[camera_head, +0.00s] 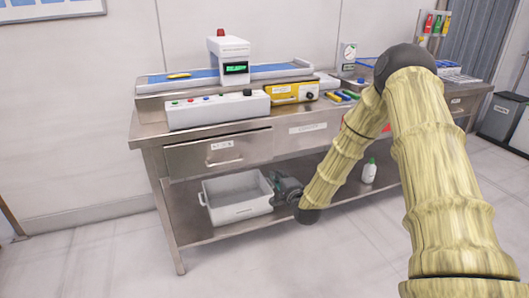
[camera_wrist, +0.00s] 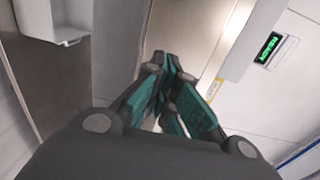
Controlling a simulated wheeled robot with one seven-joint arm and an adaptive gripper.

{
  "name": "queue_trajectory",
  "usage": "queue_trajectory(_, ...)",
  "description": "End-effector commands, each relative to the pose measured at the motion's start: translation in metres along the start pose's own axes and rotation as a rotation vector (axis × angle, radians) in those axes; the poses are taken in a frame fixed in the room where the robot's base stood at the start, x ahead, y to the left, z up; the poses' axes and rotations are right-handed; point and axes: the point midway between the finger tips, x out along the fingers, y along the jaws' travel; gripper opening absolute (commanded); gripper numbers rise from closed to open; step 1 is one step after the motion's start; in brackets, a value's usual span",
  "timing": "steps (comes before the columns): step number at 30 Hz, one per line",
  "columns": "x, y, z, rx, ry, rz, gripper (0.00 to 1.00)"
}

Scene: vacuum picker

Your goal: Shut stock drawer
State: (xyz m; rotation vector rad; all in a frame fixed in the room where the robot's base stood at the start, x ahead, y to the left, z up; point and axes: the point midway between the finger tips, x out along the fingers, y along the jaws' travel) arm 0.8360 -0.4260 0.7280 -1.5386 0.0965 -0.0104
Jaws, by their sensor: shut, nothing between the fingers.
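The stock drawer (camera_head: 195,158) is a metal front with a small label and a bar handle, under the left part of the steel workbench. It looks close to the bench front; I cannot tell how far out it stands. My gripper (camera_head: 275,185) is low, below and right of the drawer handle, beside the grey bin's right end. The fingers touch nothing that I can make out. In the wrist view my gripper (camera_wrist: 168,62) shows dark fingers with teal pads, tips together and empty. The drawer is hard to make out there.
A grey bin (camera_head: 238,212) stands on the lower shelf, close to my gripper. A white bottle (camera_head: 369,171) stands further right. The workbench (camera_head: 290,145) carries a white control box (camera_head: 218,110) and a yellow device (camera_head: 292,92). The floor in front is clear.

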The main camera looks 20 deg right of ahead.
Motion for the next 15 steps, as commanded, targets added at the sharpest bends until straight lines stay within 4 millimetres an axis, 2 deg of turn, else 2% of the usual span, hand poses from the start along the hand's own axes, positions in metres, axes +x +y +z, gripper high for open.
queue_trajectory(15,0.001,-0.030,0.001,-0.029,0.002,-0.054,0.00)
